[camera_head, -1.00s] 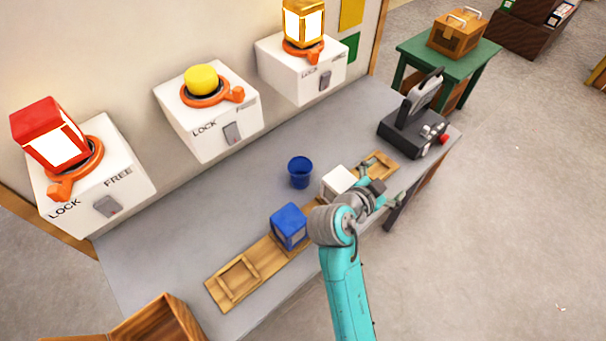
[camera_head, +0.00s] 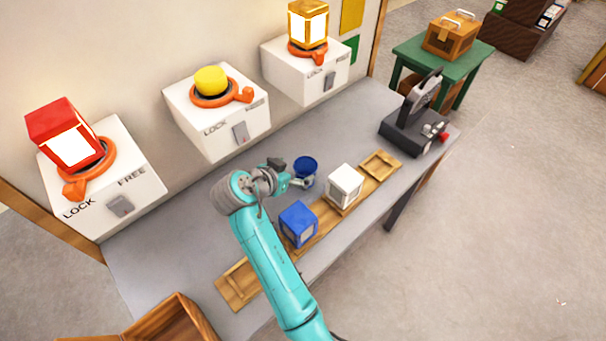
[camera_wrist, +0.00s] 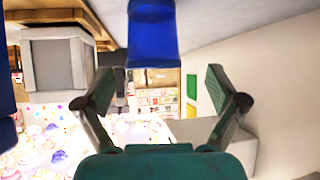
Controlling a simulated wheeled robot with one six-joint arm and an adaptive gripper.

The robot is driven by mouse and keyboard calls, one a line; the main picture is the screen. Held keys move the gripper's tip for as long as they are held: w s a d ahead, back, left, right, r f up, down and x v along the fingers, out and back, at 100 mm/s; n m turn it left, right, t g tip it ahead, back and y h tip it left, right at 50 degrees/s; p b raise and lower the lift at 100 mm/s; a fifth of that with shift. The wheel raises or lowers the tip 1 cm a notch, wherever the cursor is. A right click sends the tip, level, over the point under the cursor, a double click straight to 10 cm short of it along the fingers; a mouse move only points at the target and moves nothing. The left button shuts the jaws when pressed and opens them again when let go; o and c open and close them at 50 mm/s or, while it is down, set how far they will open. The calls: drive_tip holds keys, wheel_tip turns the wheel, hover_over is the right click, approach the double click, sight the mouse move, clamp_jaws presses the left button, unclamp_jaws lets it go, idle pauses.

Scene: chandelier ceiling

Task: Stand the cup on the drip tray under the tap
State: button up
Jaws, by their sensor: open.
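The blue cup (camera_head: 306,164) stands upright on the grey counter, and it also shows in the wrist view (camera_wrist: 152,36). My gripper (camera_head: 297,181) is beside the cup at counter height. In the wrist view my gripper (camera_wrist: 160,82) has its two fingers spread wide. The cup lies ahead, roughly in line with the gap, and the gripper holds nothing. Whether a finger touches the cup is unclear. A dark machine (camera_head: 408,132) with a raised grey part and a red knob stands at the counter's right end. Its tap and drip tray are too small to tell apart.
A blue block (camera_head: 298,224) and a white block (camera_head: 344,184) sit on a wooden rail (camera_head: 325,222) along the counter's front. White lock boxes (camera_head: 222,122) line the wall behind. The counter (camera_head: 340,140) between the cup and the machine looks clear.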

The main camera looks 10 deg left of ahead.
sight(311, 167)
drive_tip(key=shift+s+d+x, duration=0.15)
drive_tip(key=shift+x, duration=1.2)
drive_tip(key=shift+s+d+x, duration=0.1)
drive_tip(key=shift+d+x, duration=0.05)
drive_tip(key=shift+x, duration=1.25)
drive_tip(key=shift+s+f, duration=0.1)
drive_tip(key=c, duration=1.4)
